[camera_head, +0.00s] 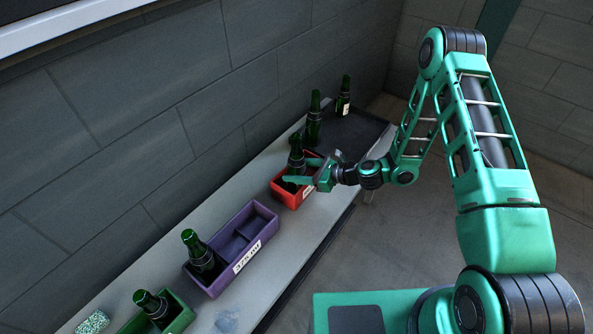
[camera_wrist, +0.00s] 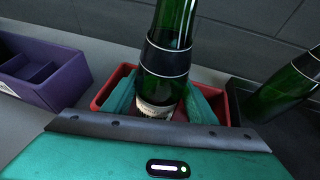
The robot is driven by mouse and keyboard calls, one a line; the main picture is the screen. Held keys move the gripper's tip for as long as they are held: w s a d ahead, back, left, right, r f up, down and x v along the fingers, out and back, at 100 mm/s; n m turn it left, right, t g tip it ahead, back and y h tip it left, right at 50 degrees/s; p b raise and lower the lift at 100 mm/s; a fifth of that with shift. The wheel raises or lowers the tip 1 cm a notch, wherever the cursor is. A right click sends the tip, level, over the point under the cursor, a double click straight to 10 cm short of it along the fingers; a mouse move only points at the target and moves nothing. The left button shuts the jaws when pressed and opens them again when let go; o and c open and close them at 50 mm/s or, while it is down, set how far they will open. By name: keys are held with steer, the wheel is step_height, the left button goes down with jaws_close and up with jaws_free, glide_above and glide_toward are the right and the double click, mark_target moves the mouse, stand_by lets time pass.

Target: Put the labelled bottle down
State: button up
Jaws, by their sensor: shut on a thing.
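The labelled bottle (camera_head: 296,152) is dark green and stands roughly upright at the red crate (camera_head: 287,198). In the wrist view the bottle (camera_wrist: 168,55) has a dark band and a pale label low on its body. My gripper (camera_head: 303,178) is shut on it, with one green finger on each side in the wrist view (camera_wrist: 160,102). The red crate also shows there (camera_wrist: 108,90), behind and around the fingers. The bottle's base is hidden, so I cannot tell whether it touches the crate's floor.
A purple divided crate (camera_head: 262,252) with a bottle (camera_head: 200,256) is nearer on the bench (camera_head: 215,318). A green crate (camera_head: 180,318) holds another bottle (camera_head: 152,306). A dark tray (camera_head: 362,133) beyond bears two bottles, one at its near side (camera_head: 314,120) and one farther (camera_head: 343,98). A wall runs behind.

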steer(key=o, duration=1.4)
steer(key=shift+f, duration=0.1)
steer(key=shift+o, duration=0.2)
steer(key=v, duration=1.2)
steer(key=shift+d, duration=0.1)
